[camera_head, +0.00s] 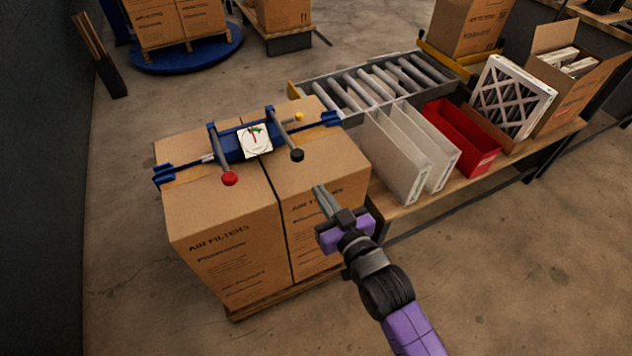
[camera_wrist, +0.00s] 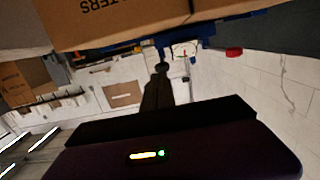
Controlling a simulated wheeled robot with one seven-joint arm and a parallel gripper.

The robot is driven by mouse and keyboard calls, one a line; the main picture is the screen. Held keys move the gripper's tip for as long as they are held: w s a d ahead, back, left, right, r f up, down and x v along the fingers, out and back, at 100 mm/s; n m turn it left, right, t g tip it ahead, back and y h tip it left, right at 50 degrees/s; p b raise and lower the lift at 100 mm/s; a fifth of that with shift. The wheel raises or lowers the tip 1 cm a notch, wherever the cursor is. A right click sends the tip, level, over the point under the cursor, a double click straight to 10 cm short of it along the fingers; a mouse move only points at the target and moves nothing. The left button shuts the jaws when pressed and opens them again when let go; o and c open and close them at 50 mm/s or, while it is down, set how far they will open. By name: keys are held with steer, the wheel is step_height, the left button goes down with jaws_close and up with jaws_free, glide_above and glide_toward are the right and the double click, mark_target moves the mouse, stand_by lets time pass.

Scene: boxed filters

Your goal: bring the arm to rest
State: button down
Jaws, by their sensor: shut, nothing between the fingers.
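My gripper (camera_head: 322,200) is shut and empty. In the head view it is in front of the right-hand carton of air filters, pointing up and left, at the end of my purple and black arm. Its dark fingers (camera_wrist: 158,95) also show in the wrist view, which appears upside down. I cannot tell how close the fingertips are to the carton face. The blue tool (camera_head: 236,147) with a white dial and red, black and yellow knobs lies across the tops of the cartons, beyond my gripper and apart from it.
The two large cartons (camera_head: 225,245) stand on a wooden pallet. To the right, a wooden bench (camera_head: 405,208) holds upright white panels (camera_head: 395,150), a red bin (camera_head: 460,137), a framed filter (camera_head: 510,97) and an open carton. A roller conveyor (camera_head: 375,82) is behind. The floor at lower right is clear.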

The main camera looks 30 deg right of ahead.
steer(key=s+r+g, duration=0.1)
steer(key=s+r, duration=0.2)
steer(key=s, duration=1.4)
steer(key=s+r+g+p, duration=0.1)
steer(key=s+r, duration=0.3)
steer(key=s, duration=1.4)
steer(key=shift+s+a, duration=0.25)
